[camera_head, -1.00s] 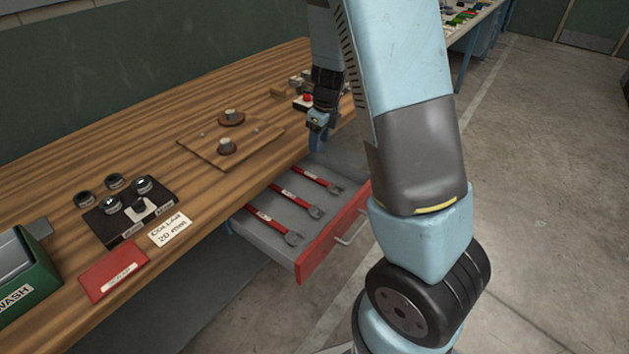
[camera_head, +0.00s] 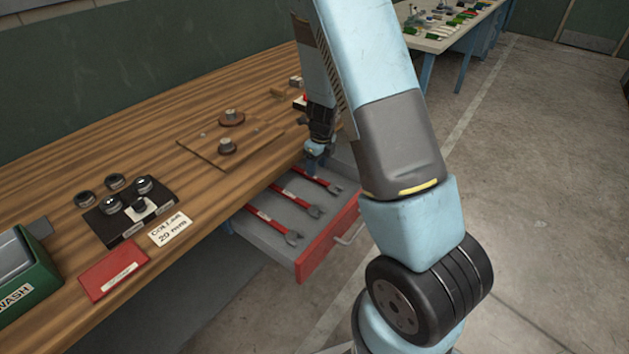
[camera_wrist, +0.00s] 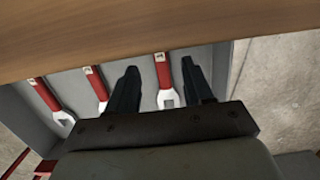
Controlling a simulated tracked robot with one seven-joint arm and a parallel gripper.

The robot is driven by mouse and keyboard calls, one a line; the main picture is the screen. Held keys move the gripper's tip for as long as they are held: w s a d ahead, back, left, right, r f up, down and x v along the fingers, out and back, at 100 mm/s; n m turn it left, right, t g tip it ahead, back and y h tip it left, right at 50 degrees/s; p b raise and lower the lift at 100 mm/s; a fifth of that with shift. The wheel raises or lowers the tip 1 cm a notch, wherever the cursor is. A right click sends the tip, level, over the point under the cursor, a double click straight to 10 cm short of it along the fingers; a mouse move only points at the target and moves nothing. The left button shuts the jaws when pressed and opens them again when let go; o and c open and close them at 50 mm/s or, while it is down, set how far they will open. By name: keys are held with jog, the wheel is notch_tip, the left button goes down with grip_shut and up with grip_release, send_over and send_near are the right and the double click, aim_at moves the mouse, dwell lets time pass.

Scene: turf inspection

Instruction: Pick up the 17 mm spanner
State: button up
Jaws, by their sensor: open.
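Three spanners with red handles and silver open jaws lie side by side in an open drawer (camera_head: 258,240): a near one (camera_head: 270,224), a middle one (camera_head: 298,202) and a far one (camera_head: 320,180). Their small labels are too small to read, so I cannot tell which is 17 mm. My gripper (camera_head: 316,160) is open over the far spanner's handle end, by the bench edge. In the wrist view my gripper's two dark fingers (camera_wrist: 160,68) stand either side of the rightmost spanner (camera_wrist: 163,76), apart from it. The other two spanners lie to the left.
The wooden bench (camera_head: 60,205) overhangs the drawer's back. On it are a wooden plate (camera_head: 195,150) with round parts, a black block (camera_head: 125,225), a collar card (camera_head: 171,229), a red card (camera_head: 113,270) and a green wash box (camera_head: 30,270). Open floor (camera_head: 530,200) lies right.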

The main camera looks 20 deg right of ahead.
aim_at(316, 178)
jog(key=shift+w+a+f, duration=0.1)
jog(key=shift+a+f, duration=0.05)
jog(key=shift+f, duration=2.1)
grip_shut()
